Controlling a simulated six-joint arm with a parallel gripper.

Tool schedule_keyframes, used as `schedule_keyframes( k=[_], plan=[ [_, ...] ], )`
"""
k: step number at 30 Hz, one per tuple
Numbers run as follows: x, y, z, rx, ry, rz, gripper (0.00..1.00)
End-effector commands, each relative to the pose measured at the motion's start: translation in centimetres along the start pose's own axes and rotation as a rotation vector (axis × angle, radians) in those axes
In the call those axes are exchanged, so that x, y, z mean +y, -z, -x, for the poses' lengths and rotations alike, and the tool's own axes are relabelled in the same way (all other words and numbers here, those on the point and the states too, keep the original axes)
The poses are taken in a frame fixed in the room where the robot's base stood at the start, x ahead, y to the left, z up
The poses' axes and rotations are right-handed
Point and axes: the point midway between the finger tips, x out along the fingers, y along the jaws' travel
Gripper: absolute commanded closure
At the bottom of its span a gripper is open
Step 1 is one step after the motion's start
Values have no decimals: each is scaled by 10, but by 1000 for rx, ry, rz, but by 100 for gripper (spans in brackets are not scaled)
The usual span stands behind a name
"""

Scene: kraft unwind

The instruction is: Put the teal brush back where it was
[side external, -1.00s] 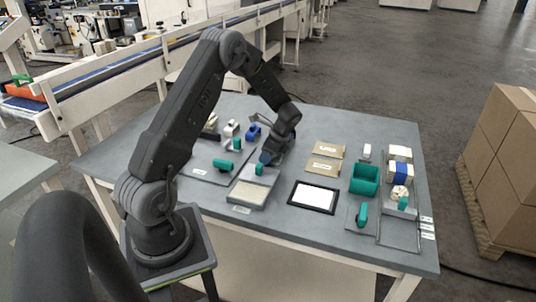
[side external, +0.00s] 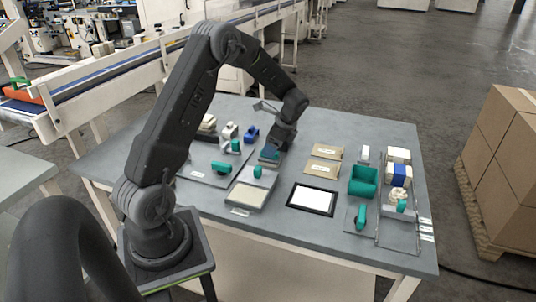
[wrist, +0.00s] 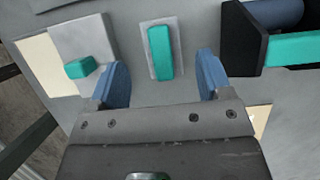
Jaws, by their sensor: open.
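My gripper (wrist: 162,85) is open, with its two blue fingers apart. A teal bar (wrist: 160,52), which looks like the brush, lies on a light grey pad (wrist: 176,28) just beyond and between the fingertips in the wrist view. Nothing shows between the fingers themselves. In the side view my gripper (side external: 270,153) is low over the table, and its fingers partly hide the spot below. A grey block with a teal handle (wrist: 80,68) is on the left in the wrist view; it also shows in the side view (side external: 258,171).
A black holder (wrist: 238,40) with a teal bar stands close to the right finger. In the side view, a teal bin (side external: 363,181), two kraft packets (side external: 322,167) and a black-framed white sheet (side external: 312,199) are to the right. Several other teal-handled items lie about.

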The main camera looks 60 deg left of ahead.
Motion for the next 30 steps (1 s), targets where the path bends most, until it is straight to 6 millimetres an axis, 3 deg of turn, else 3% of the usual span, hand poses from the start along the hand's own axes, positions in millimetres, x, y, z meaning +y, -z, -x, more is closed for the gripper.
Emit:
schedule_keyframes(
  k=[6, 12, 17, 20, 24, 30],
  plan=[
    [-1, 0, 44, 1, 6, 1, 28],
    [0, -1, 63, 1, 5, 2, 28],
    [17, 2, 93, 41, 42, 56, 28],
    [46, 6, 128, 108, 91, 141, 28],
    [104, 9, 176, 244, 148, 290, 28],
    [193, 5, 216, 465, 173, 497, 28]
  ],
)
